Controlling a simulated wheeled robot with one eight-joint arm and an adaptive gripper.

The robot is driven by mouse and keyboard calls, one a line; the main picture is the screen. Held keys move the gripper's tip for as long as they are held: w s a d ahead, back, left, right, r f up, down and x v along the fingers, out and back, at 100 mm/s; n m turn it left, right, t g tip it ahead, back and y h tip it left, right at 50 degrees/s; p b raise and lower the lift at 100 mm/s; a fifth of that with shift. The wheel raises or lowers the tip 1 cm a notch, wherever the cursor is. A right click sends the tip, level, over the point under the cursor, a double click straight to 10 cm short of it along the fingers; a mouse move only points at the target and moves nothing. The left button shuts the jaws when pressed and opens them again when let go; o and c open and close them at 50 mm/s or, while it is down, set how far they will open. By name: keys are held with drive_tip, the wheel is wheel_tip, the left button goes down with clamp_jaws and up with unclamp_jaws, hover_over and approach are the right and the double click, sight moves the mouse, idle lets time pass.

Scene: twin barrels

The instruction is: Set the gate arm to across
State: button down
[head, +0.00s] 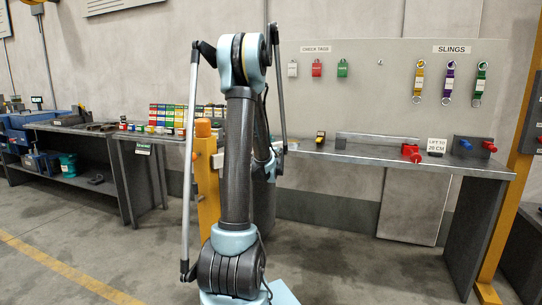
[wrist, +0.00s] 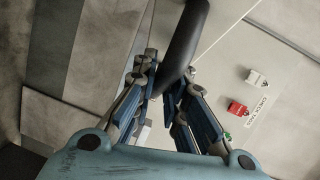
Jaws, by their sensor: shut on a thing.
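In the wrist view, my gripper (wrist: 168,72) is shut on a thick dark rounded bar (wrist: 185,38), which runs from the top edge down between the fingers. It appears to be part of the gate arm, but I cannot see its whole length or its angle. In the head view, a yellow post (head: 207,195) with an orange top (head: 203,128) stands just left of my arm. My arm covers the space to its right, so the gripper and most of the gate arm are hidden there.
A grey workbench (head: 455,168) on the right carries red and blue parts. Another bench (head: 80,128) stands at the left. Check tags and slings hang on a wall panel (head: 390,70). A red tag (wrist: 237,108) shows in the wrist view. The floor (head: 120,245) at front left is clear.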

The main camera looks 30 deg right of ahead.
drive_tip(key=shift+a+f, duration=0.15)
drive_tip(key=shift+a, duration=0.1)
drive_tip(key=c, duration=1.6)
unclamp_jaws()
drive_tip(key=shift+d, duration=0.1)
drive_tip(key=v, duration=1.2)
drive_tip(key=shift+w, duration=0.1)
